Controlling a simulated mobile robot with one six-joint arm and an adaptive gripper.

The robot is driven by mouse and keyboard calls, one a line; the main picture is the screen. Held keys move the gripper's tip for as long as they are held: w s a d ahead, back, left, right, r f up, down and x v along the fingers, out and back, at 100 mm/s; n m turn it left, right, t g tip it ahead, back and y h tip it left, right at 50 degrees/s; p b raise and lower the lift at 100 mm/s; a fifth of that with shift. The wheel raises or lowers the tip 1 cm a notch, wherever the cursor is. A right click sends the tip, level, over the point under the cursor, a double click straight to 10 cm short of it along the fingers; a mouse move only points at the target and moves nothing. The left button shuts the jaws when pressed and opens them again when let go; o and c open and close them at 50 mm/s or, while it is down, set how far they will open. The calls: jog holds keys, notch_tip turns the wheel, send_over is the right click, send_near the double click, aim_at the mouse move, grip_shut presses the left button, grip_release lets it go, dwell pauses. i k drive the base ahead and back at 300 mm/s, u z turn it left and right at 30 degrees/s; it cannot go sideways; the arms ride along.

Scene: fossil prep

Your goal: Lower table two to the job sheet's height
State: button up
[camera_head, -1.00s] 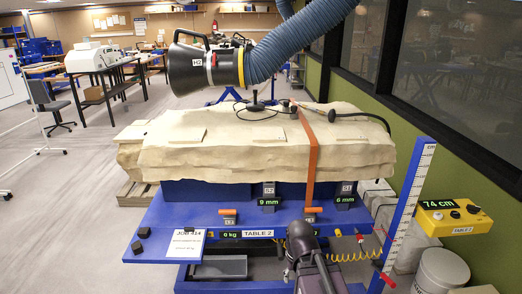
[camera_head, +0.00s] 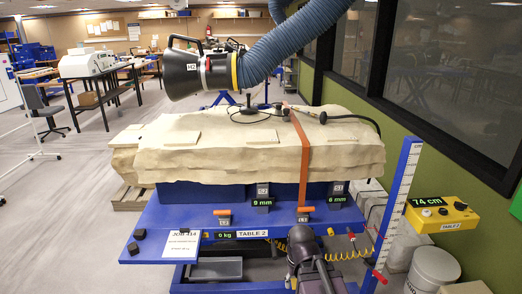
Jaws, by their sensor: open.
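Table two (camera_head: 165,240) is a blue lift table, its front marked TABLE 2, with a large pale rock block (camera_head: 240,150) strapped on top. A yellow control box (camera_head: 441,214) at right, labelled TABLE 2, reads 74 cm and has dark round knobs or buttons. A white and blue height scale (camera_head: 397,205) with a red pointer (camera_head: 379,277) stands between table and box. My dark arm rises at bottom centre before the table; I make out no gripper fingers.
A blue hose with a black nozzle (camera_head: 183,72) hangs over the block. An orange strap (camera_head: 305,150) crosses it. A coiled yellow line (camera_head: 350,250) hangs at the table's front right. White buckets (camera_head: 435,268) stand below the box.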

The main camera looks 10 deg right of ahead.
aim_at(443, 211)
jog(key=z, duration=0.1)
jog(key=i, duration=0.95)
jog(key=u, duration=0.05)
